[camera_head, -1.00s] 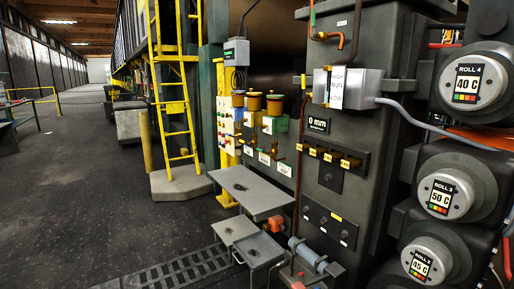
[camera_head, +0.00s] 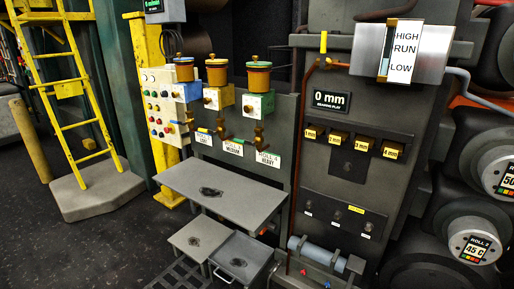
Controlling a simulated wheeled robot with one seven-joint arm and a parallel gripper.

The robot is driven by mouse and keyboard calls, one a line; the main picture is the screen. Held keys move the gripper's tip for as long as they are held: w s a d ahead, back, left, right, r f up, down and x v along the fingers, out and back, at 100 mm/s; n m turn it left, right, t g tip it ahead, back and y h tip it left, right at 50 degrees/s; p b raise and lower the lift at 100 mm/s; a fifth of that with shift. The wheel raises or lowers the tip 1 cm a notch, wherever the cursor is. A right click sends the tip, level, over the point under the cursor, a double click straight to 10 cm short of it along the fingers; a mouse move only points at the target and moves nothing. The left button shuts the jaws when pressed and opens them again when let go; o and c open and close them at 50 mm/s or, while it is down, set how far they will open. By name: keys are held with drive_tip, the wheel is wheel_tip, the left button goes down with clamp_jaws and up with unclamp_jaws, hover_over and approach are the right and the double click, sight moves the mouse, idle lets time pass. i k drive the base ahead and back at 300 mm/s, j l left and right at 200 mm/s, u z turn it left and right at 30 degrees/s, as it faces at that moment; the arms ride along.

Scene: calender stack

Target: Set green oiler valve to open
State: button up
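The green oiler (camera_head: 260,104) is the rightmost of three oilers on the grey machine panel. My gripper is not in view.
A grey shelf (camera_head: 225,192) juts out below the oilers, with a smaller stand (camera_head: 199,237) and a tray (camera_head: 242,258) lower down. A control panel (camera_head: 165,108) stands left. The 0 mm display panel (camera_head: 331,100) is right. Dark floor (camera_head: 100,245) at left is free.

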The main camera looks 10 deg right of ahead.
sight(252, 143)
drive_tip(key=i+j, duration=0.1)
drive_tip(key=j, duration=0.15)
drive_tip(key=i+j, duration=0.15)
drive_tip(key=i+j+z, duration=0.1)
drive_tip(key=j, duration=0.55)
drive_tip(key=i+j, duration=0.1)
drive_tip(key=j, duration=0.55)
drive_tip(key=i+j+z, duration=0.1)
drive_tip(key=i+j, duration=0.2)
drive_tip(key=i, duration=0.25)
drive_tip(key=i+j+z, duration=0.1)
drive_tip(key=i+j, duration=0.25)
drive_tip(key=i, duration=0.2)
drive_tip(key=i+j+z, duration=0.1)
drive_tip(key=i+j, duration=0.25)
drive_tip(key=i, duration=0.2)
